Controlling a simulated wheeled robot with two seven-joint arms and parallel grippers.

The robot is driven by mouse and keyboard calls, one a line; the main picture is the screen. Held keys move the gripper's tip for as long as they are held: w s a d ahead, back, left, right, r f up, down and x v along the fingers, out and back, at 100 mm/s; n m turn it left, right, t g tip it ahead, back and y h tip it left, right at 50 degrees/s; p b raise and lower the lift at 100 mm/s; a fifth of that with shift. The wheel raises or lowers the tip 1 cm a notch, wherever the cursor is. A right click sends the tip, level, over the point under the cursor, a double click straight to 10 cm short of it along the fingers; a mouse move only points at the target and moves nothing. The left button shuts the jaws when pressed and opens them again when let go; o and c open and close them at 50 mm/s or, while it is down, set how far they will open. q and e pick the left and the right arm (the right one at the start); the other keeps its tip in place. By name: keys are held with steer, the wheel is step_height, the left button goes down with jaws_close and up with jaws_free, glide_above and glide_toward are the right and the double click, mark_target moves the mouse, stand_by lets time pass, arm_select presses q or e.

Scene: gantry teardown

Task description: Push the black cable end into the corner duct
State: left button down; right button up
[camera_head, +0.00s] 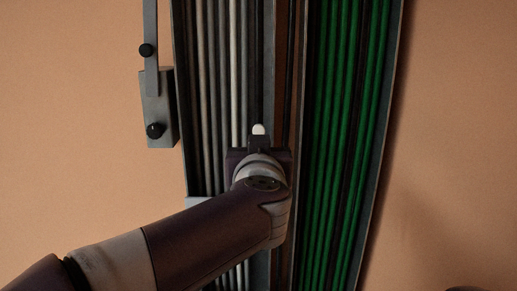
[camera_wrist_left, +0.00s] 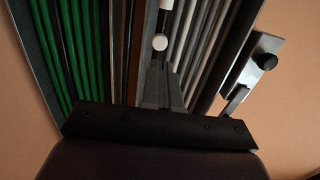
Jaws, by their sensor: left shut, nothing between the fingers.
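A thin black cable (camera_head: 259,60) runs down the middle of the upright duct (camera_head: 269,60) in the head view. A rounded white tip (camera_head: 259,129) shows just above my left gripper (camera_head: 258,142); it looks like the cable's end, but the join is not clear. In the left wrist view the white round tip (camera_wrist_left: 160,42) lies just beyond the shut fingers of my left gripper (camera_wrist_left: 158,68). The fingers hold nothing; whether they touch the tip I cannot tell. My left wrist hides the duct below. My right gripper is not in view.
Several green cables (camera_head: 335,130) fill the right channel, and several grey and white cables (camera_head: 215,90) fill the left one. A grey bracket (camera_head: 158,105) with black knobs stands out at the duct's left side. The tan wall (camera_head: 70,110) is bare on both sides.

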arm_select(q)
steer(key=w+p, duration=0.2)
steer(key=w, duration=0.6)
steer(key=shift+w+f, duration=0.25)
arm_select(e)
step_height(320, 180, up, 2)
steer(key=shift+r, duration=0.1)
arm_select(q)
steer(key=w+b, duration=0.1)
steer(key=w+f+t+b, duration=0.1)
steer(key=w, duration=0.1)
steer(key=shift+w, duration=0.1)
steer(key=shift+r, duration=0.35)
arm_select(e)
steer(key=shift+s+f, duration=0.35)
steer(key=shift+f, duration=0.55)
arm_select(q)
steer(key=shift+s, duration=0.2)
